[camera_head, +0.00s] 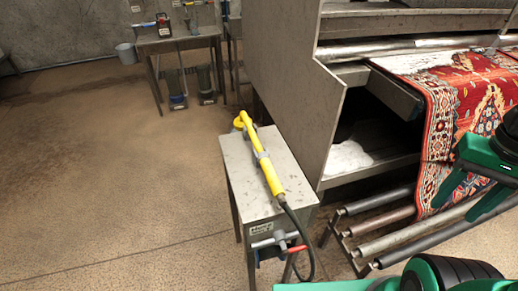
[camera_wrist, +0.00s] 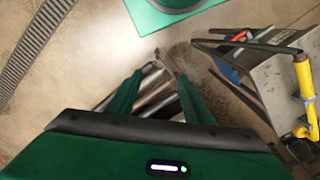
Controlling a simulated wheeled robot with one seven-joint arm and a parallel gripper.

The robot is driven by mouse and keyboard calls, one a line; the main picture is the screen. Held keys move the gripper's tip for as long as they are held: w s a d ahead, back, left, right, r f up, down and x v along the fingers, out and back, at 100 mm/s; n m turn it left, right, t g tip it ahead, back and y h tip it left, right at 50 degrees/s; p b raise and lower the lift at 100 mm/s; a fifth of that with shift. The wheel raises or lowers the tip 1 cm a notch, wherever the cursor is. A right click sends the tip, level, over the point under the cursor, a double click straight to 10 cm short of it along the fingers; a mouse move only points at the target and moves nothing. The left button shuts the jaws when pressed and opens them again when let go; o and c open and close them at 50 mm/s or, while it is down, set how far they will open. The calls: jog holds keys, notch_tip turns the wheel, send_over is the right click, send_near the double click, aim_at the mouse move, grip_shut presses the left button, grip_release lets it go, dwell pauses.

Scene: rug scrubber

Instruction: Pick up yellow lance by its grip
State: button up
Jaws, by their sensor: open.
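The yellow lance (camera_head: 262,155) lies along the top of a small grey metal table in the head view, its curved end at the far side and a dark hose leaving its near end. It also shows at the right edge of the wrist view (camera_wrist: 304,78), partly cut off. My gripper (camera_head: 455,211) is at the right of the head view, well apart from the lance and in front of the rug rollers. In the wrist view my gripper (camera_wrist: 160,74) has its two green fingers spread, with nothing held between them.
Floor at left is clear.

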jog(key=w+a+n+y, duration=0.1)
jog(key=w+a+n, duration=0.2)
jog(key=w+a, duration=0.6)
jog(key=n+g+y, duration=0.2)
jog(key=n+y, duration=0.3)
jog(key=n, duration=0.1)
send_near(263, 159)
jog(key=s+d, duration=0.4)
jog(key=shift+a+r+x, duration=0.1)
jog(key=shift+a+x, duration=0.05)
jog(key=shift+x, duration=1.6)
jog(key=shift+a+r+x, duration=0.1)
jog(key=shift+a+x, duration=0.05)
jog(key=shift+x, duration=1.55)
jog(key=shift+a+r+x, duration=0.1)
jog(key=shift+a+x, duration=0.05)
jog(key=shift+x, duration=1.6)
jog(key=shift+w+f, duration=0.1)
jog(key=shift+w, duration=0.1)
jog(key=shift+c, duration=0.4)
grip_shut()
